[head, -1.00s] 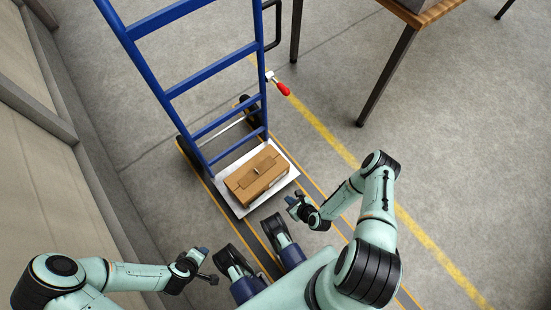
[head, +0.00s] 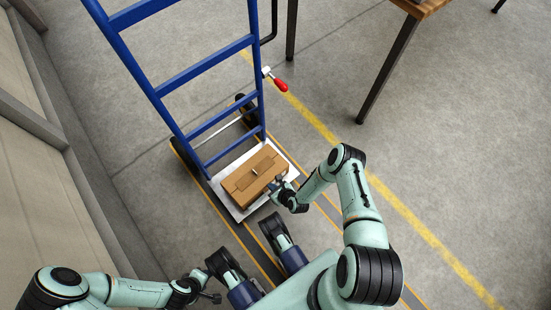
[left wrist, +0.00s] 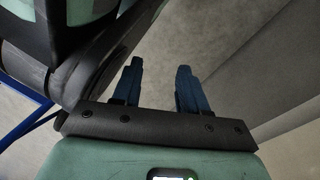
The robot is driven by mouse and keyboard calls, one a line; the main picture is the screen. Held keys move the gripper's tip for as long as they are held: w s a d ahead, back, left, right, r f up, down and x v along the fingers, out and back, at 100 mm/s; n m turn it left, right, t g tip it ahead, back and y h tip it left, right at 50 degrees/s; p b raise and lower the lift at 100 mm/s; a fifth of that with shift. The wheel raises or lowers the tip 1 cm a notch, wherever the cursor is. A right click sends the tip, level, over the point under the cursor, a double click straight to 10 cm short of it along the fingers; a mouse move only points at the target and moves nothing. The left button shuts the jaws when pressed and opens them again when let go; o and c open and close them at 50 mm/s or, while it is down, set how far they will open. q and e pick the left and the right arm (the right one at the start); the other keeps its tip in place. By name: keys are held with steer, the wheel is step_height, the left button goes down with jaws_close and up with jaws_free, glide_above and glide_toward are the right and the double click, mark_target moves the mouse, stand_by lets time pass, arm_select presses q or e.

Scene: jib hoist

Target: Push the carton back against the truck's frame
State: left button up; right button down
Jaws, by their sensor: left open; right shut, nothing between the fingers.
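The brown carton (head: 254,174) lies on the pale toe plate (head: 238,211) of the blue hand truck (head: 163,88). A strip of the plate shows in front of the carton; its far side is close to the truck's frame, but I cannot tell whether they touch. My right gripper (head: 277,187) is shut and empty, at the carton's near right edge; it seems to touch it or nearly so. My left gripper (head: 213,296) is low at the left, away from the carton. In the left wrist view its two fingers (left wrist: 158,85) are apart with nothing between them.
A red-handled clamp (head: 278,84) sticks out from the truck's right side. A wooden table (head: 424,9) with dark legs stands at the upper right. A beige wall (head: 35,190) runs along the left.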

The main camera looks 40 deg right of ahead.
mark_target(261, 175)
steer(key=w+b, duration=0.1)
steer(key=w, duration=0.1)
steer(key=w+b, duration=0.1)
steer(key=w, duration=0.1)
steer(key=w+b, duration=0.1)
steer(key=w, duration=0.1)
steer(key=shift+w+a+f, duration=0.1)
steer(key=shift+a, duration=0.25)
steer(key=shift+w, duration=0.25)
arm_select(q)
steer(key=s+f+g, duration=0.2)
steer(key=s+f, duration=0.1)
steer(key=s, duration=0.3)
steer(key=shift+s+a+f, duration=0.15)
steer(key=shift+a+f, duration=0.05)
steer(key=shift+a, duration=0.2)
